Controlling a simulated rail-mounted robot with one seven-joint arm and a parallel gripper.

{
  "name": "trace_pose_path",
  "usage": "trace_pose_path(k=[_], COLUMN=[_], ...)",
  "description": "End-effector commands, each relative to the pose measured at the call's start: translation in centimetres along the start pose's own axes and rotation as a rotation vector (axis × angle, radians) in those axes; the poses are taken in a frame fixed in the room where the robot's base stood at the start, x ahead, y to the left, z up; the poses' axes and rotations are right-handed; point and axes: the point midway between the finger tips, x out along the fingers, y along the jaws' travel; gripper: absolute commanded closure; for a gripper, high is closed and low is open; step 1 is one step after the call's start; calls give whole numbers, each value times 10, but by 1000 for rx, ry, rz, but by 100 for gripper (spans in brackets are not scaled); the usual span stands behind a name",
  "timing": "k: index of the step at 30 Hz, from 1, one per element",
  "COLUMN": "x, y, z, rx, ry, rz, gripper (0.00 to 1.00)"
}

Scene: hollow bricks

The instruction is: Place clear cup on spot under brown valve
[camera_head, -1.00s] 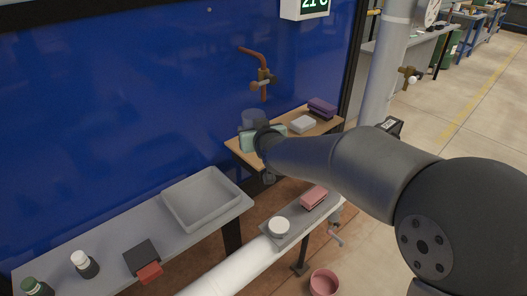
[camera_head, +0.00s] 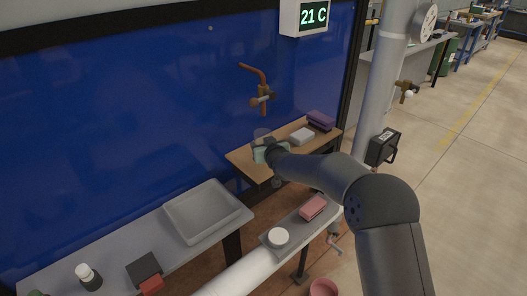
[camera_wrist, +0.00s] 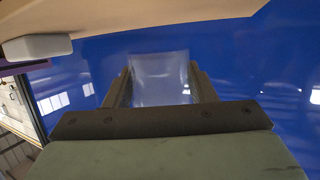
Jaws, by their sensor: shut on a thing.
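My gripper (camera_wrist: 160,90) is shut on the clear cup (camera_wrist: 160,75), with one finger on each side of it in the wrist view. In the head view the cup (camera_head: 262,135) shows faintly against the blue wall, at the left part of the small wooden table (camera_head: 240,157). I cannot tell whether it touches the table. The brown valve (camera_head: 263,97) is on a bent copper pipe on the blue wall, above the cup. No marked spot shows; my gripper (camera_head: 264,145) and arm hide part of the tabletop.
A white block (camera_head: 302,136) and purple stacked items (camera_head: 320,120) lie on the table's right part. A grey bench with a tray (camera_head: 208,211) stands at left. A low shelf holds a white round item (camera_head: 278,237) and a pink block (camera_head: 313,207). A grey column (camera_head: 380,100) stands right.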

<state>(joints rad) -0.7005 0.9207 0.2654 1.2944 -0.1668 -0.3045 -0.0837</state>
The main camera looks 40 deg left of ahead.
Motion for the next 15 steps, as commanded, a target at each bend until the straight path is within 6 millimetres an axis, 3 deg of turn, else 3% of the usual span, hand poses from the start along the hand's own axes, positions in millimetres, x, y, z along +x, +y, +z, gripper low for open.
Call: trace_pose_path(k=[6, 15], x=[8, 9], y=[0, 0], z=[27, 31], rx=[1, 0], ry=[-2, 0], rz=[0, 1], gripper=[74, 74])
